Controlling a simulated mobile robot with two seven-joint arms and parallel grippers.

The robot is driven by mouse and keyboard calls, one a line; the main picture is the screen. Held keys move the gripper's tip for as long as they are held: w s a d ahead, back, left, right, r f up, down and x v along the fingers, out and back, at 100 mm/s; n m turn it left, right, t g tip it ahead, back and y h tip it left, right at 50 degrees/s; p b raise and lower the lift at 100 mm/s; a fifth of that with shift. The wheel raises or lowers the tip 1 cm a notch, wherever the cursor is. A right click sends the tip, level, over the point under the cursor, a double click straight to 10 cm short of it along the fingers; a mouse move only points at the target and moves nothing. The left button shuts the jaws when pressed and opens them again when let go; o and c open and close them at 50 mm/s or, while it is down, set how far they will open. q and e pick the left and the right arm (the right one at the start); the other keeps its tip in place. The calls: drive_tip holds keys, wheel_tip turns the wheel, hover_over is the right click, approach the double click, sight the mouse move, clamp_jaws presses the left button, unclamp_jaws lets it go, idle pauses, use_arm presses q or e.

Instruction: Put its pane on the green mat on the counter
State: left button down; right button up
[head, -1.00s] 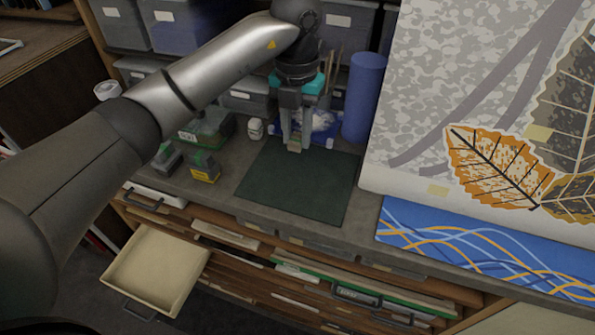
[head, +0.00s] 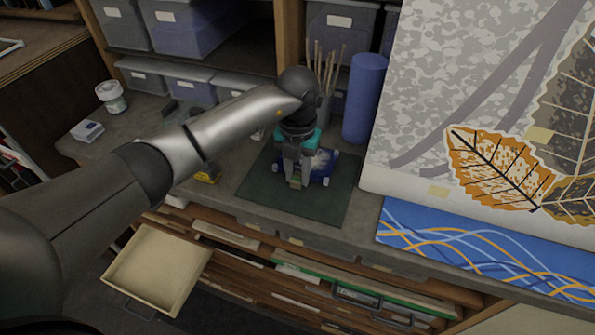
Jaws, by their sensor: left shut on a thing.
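The dark green mat (head: 318,210) lies flat on the counter (head: 226,190). A small blue pane with a whitish patch (head: 320,163) is at my left gripper (head: 294,181), over the back part of the mat. My left gripper points down and is shut on the pane. Its fingers hide part of the pane. I cannot tell whether the pane touches the mat. My right gripper is not in view.
A blue cylinder (head: 364,98) and a holder with brushes (head: 323,75) stand behind the mat. A large leaf-pattern panel (head: 440,105) stands to the right. An open drawer (head: 157,268) juts out below left. The mat's front part is clear.

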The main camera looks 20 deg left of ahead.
use_arm(q)
drive_tip(key=c, duration=1.1)
unclamp_jaws()
drive_tip(key=shift+f, duration=0.15)
drive_tip(key=o, duration=0.5)
wheel_tip(320, 180, up, 12)
drive_tip(key=shift+r+b, duration=0.2)
drive_tip(key=shift+b, duration=0.1)
